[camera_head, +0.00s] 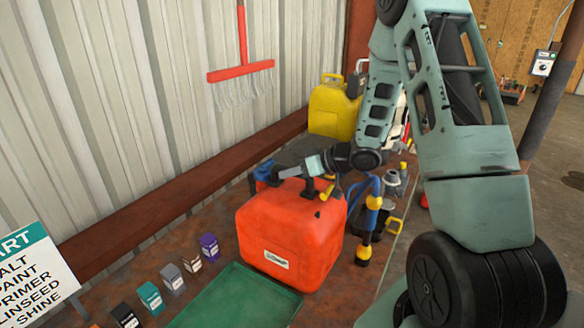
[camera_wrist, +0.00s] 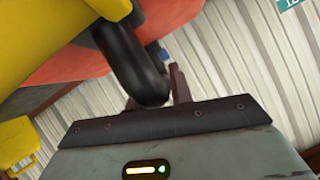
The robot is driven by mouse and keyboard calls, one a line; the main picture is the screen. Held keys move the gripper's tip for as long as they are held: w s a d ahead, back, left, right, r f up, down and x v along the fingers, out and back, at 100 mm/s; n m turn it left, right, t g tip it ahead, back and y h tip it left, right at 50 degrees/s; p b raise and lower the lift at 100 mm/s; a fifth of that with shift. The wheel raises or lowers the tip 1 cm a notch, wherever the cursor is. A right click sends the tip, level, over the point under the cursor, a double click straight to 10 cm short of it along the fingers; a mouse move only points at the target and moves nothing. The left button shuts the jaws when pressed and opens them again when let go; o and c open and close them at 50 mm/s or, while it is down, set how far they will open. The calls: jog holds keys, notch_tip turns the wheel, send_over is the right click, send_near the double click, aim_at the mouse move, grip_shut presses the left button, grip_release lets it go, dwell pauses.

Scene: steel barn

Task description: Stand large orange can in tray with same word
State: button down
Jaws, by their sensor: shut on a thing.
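The large orange can (camera_head: 290,235) is a boxy red-orange canister with a small white label on its front; I cannot read the word. It looks upright on the rust-brown bench, and its lower front edge is next to a green tray (camera_head: 240,300). No word shows on the tray. My gripper (camera_head: 285,173) reaches in from the right across the can's top and is shut at its handle, mostly hidden.
Several small coloured boxes, including a purple one (camera_head: 209,246) and a teal one (camera_head: 150,296), stand left of the tray. A word sign (camera_head: 35,270) is at far left. A yellow can (camera_head: 333,108) and loose metal fittings (camera_head: 392,184) are behind. A corrugated wall borders the bench.

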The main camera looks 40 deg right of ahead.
jog(key=shift+r, duration=0.1)
jog(key=c, duration=1.7)
grip_release()
jog(key=shift+f, duration=0.2)
jog(key=o, duration=0.4)
jog(key=shift+o, duration=0.2)
